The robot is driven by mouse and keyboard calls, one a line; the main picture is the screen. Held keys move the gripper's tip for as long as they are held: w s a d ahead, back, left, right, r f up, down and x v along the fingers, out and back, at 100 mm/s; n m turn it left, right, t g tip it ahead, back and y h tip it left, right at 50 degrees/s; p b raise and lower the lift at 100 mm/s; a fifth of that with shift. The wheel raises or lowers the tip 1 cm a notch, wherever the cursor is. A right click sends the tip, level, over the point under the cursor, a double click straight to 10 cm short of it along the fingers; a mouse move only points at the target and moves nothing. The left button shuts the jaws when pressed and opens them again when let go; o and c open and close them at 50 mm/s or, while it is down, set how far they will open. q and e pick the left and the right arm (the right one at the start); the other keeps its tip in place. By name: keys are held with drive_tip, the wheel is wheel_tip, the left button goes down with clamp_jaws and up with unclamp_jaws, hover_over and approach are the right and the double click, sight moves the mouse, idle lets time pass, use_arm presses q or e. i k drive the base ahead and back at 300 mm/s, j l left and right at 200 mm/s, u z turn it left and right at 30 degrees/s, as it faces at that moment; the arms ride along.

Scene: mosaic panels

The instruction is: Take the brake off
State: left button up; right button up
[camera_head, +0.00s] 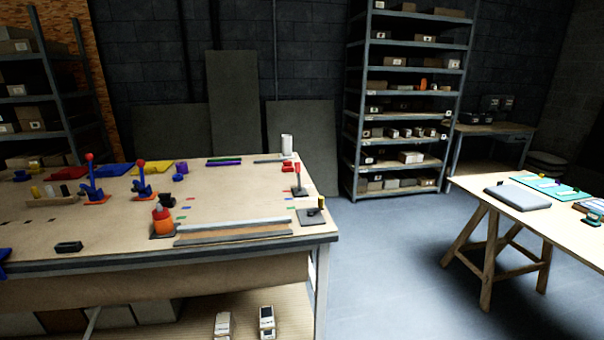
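No part is clearly marked as a brake, so I cannot tell which one it is. A long workbench (110,218) carries several lever-like parts. Two blue levers with red ball knobs (92,184) (143,181) stand upright on orange bases at the left middle. A small red upright lever (298,181) stands on a dark plate near the right end. A grey plate with a dark and yellow upright piece (312,215) lies at the right front corner. Neither of my grippers shows in the head view.
A black block (69,247) lies at the front left. A second trestle table (555,217) stands right, with open floor (390,245) between. Shelving (405,110) stands behind.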

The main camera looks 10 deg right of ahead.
sight(297, 167)
drive_tip(key=i+l, duration=0.15)
drive_tip(key=l, duration=0.15)
drive_tip(key=i+l+u, duration=0.1)
drive_tip(key=l, duration=0.25)
drive_tip(key=i+l, duration=0.25)
drive_tip(key=i+l+u, duration=0.15)
drive_tip(key=l, duration=0.25)
drive_tip(key=i+l, duration=0.15)
drive_tip(key=l, duration=0.2)
drive_tip(key=i+l+u, duration=0.1)
drive_tip(key=l, duration=0.25)
drive_tip(key=i+l, duration=0.15)
drive_tip(key=l, duration=0.2)
drive_tip(key=i+l+u, duration=0.2)
drive_tip(key=l, duration=0.65)
drive_tip(key=i+l+u, duration=0.25)
drive_tip(key=l, duration=0.6)
drive_tip(key=l+u, duration=0.2)
drive_tip(key=l, duration=0.65)
